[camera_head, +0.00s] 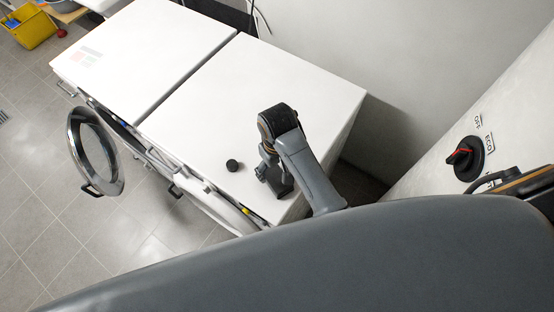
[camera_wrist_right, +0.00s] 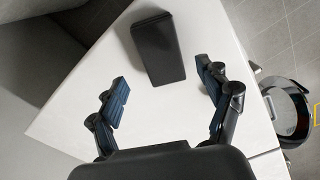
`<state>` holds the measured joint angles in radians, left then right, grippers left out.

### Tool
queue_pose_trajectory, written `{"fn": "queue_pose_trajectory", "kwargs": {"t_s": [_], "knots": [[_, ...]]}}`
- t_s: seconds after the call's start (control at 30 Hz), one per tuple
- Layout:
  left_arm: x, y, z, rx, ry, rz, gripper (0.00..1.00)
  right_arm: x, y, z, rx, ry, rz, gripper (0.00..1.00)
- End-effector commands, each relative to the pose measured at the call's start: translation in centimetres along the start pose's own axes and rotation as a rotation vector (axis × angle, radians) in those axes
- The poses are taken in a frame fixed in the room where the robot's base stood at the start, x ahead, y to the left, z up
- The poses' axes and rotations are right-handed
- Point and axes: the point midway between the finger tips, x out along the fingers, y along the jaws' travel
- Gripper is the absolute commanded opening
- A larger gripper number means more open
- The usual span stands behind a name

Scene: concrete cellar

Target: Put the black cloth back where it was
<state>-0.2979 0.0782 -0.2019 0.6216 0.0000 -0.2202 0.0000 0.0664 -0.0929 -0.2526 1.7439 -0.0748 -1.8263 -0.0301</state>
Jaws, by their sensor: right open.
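A dark, flat rectangular thing, which looks like the folded black cloth (camera_wrist_right: 158,48), lies on the white machine top. In the right wrist view it is just beyond my fingertips, and the fingers do not touch it. In the head view a dark patch (camera_head: 283,187) beside my gripper seems to be the same thing, partly hidden by my arm. My right gripper (camera_wrist_right: 163,85) is open and empty, its two blue-padded fingers wide apart above the white top. It also shows in the head view (camera_head: 268,172). My left gripper is not in view.
Two white machines (camera_head: 225,100) stand side by side, their tops mostly clear. A round door (camera_head: 72,150) hangs open at the left. A red-pointer dial (camera_head: 464,158) is on the right wall. A yellow bucket (camera_head: 30,27) stands far left.

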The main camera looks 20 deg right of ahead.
Motion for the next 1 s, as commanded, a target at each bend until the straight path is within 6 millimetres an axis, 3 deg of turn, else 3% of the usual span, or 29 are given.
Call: {"fn": "queue_pose_trajectory", "kwargs": {"t_s": [0.17,0.3,1.0], "knots": [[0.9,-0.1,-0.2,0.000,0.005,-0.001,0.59,-3.4,0.0,-0.1,0.000,0.005,0.000,0.78],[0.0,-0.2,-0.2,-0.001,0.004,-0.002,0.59,-5.3,-0.1,0.0,-0.001,0.001,-0.001,0.78],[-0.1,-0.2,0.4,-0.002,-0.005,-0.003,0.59,-5.8,0.0,0.0,0.000,-0.001,0.000,0.78]]}}
